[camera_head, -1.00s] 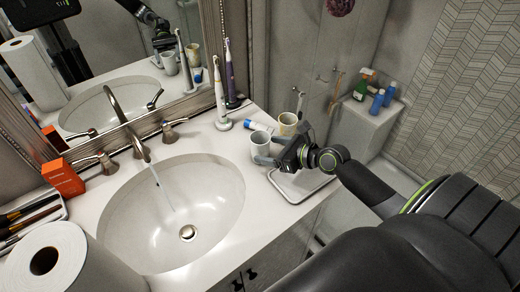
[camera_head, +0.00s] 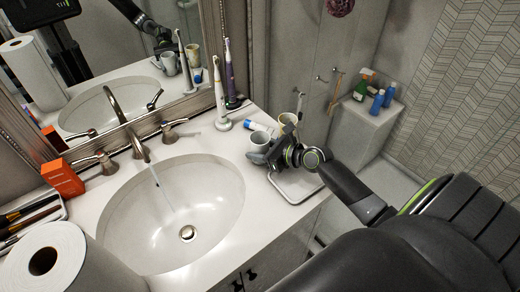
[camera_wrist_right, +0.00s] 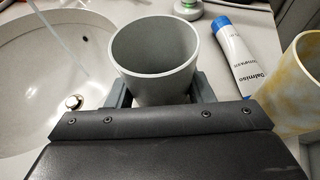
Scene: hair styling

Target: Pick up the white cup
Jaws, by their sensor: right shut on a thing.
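The white cup (camera_head: 259,141) stands upright on the counter to the right of the sink. In the right wrist view the cup (camera_wrist_right: 155,60) sits between the two fingers, its open rim toward the camera. My right gripper (camera_head: 262,155) is shut on the cup's sides; it also shows in the right wrist view (camera_wrist_right: 158,93). Whether the cup's base still touches the counter is hidden. My left gripper is not in view.
A yellowish cup (camera_head: 288,120) is close behind the white cup. A toothpaste tube (camera_head: 258,126) and electric toothbrushes (camera_head: 221,100) are near it. A tray (camera_head: 297,188) lies under my right wrist. The sink (camera_head: 190,200) has running water.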

